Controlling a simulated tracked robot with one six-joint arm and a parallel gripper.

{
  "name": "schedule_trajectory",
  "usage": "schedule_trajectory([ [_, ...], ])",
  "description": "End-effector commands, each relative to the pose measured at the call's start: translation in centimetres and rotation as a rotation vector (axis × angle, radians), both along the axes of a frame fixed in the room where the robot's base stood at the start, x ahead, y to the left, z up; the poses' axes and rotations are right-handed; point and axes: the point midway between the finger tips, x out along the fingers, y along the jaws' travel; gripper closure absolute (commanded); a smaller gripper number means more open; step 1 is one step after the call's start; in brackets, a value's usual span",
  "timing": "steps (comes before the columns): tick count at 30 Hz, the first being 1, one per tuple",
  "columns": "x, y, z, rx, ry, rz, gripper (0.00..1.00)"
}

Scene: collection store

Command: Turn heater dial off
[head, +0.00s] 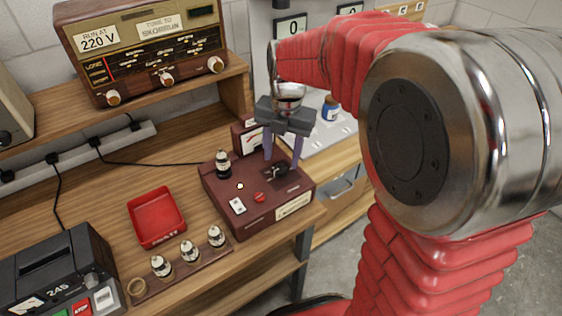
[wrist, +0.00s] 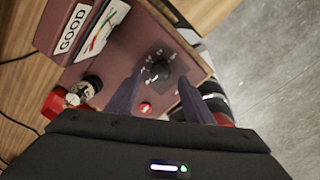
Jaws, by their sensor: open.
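The tester is a maroon box (head: 250,215) on the wooden bench. A black dial (head: 278,171) sits on its top at the right rear; I take it for the heater dial, though its markings are too small to read. My gripper (head: 282,163) points down over the dial, open, with one finger on either side. In the wrist view the dial (wrist: 158,70) lies between and just beyond the open fingertips (wrist: 159,84). Nothing is held. I cannot tell whether a finger touches the dial.
A tube (head: 223,163), a red button (head: 260,197) and a white switch (head: 237,206) share the tester's top. A meter marked GOOD (wrist: 82,30) rises behind. A red tray (head: 157,217) and a tube rack (head: 185,272) stand left. A radio (head: 140,45) sits on the shelf.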

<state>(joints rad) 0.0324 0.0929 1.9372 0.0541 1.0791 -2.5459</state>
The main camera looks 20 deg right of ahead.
Motion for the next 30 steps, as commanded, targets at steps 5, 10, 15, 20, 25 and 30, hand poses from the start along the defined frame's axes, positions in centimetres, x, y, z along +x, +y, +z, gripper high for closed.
schedule_trajectory([
  [5,0.0,-0.2,3.3,0.000,-0.004,0.000,0.53],
  [10,-0.2,-0.3,6.2,0.000,-0.004,0.000,0.53],
  [15,-0.3,-0.4,8.7,0.000,-0.001,0.000,0.53],
  [20,-0.4,-0.4,9.8,0.000,0.000,0.000,0.53],
  [25,-0.4,-0.4,9.9,0.000,0.002,0.000,0.53],
  [30,-0.4,-0.4,9.9,0.001,0.001,0.000,0.53],
])
